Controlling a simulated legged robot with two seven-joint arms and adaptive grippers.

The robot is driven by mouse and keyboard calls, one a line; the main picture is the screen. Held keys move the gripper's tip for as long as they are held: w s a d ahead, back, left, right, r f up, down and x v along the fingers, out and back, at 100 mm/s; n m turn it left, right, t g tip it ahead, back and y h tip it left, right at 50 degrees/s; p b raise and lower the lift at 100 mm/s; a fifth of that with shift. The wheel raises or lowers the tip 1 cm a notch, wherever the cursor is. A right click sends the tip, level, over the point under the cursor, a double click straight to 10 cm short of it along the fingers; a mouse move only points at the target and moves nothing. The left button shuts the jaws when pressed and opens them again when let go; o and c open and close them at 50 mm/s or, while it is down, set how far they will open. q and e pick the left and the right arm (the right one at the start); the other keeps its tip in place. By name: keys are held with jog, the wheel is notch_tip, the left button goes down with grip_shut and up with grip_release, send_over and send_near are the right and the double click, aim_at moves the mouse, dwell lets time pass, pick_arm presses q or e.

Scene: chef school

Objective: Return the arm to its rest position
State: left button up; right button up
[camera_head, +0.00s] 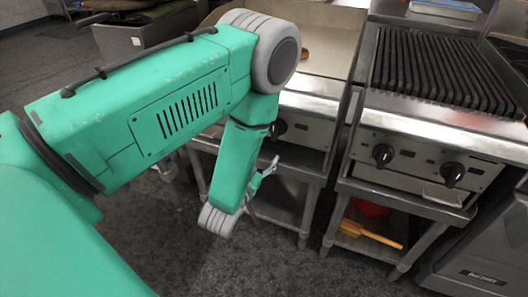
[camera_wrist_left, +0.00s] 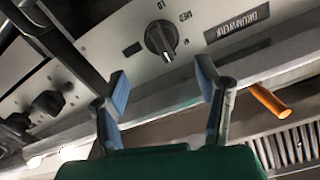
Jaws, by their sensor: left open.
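My left arm (camera_head: 180,95) is green with grey joints. It comes in from the left, bends at the grey elbow and hangs down in front of the cooking units. My left gripper (camera_head: 263,178) is small and partly hidden beside the wrist in the head view. In the left wrist view my left gripper (camera_wrist_left: 160,85) has its two blue-padded fingers spread apart with nothing between them. A black control knob (camera_wrist_left: 160,40) on a steel panel lies beyond the fingertips. My right gripper is in neither view.
A flat griddle (camera_head: 330,40) with a small brown item (camera_head: 305,53) stands behind the arm. A black-barred grill (camera_head: 440,70) is to its right. A red item (camera_head: 370,207) and a yellow-orange utensil (camera_head: 370,235) lie on a lower shelf. Dark floor (camera_head: 260,265) is open below.

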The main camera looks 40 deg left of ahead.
pick_arm(q)
jog(key=s+d+f+g+h, duration=0.2)
jog(key=s+d+f+g, duration=0.1)
jog(key=s+f+g, duration=0.8)
jog(key=s+d+f+g+h, duration=0.2)
jog(key=s+g, duration=0.4)
jog(key=s, duration=1)
jog(key=shift+s+d+f+p, duration=0.4)
jog(key=shift+d+f+p, duration=0.05)
jog(key=shift+d+f, duration=0.25)
